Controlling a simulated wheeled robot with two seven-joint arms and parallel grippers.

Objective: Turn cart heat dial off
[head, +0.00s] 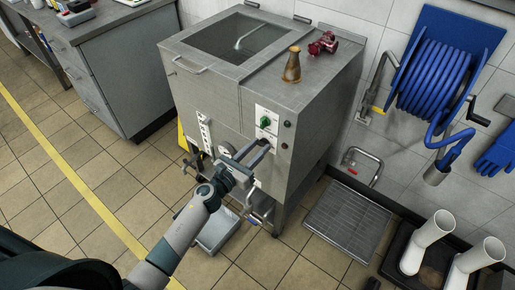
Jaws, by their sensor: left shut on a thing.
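My left gripper (262,150) reaches up to the lower part of this panel, below the green knob. Its fingers are shut on what appears to be the heat dial, which the fingers hide. I cannot read the dial's setting. My right gripper is not in view.
A brown cone-shaped vessel (292,66) and a red fitting (323,44) sit on the mixer's top. A floor grate (346,222) and white boots (426,242) are at the right, below a blue hose reel (437,83). The tiled floor at left is clear.

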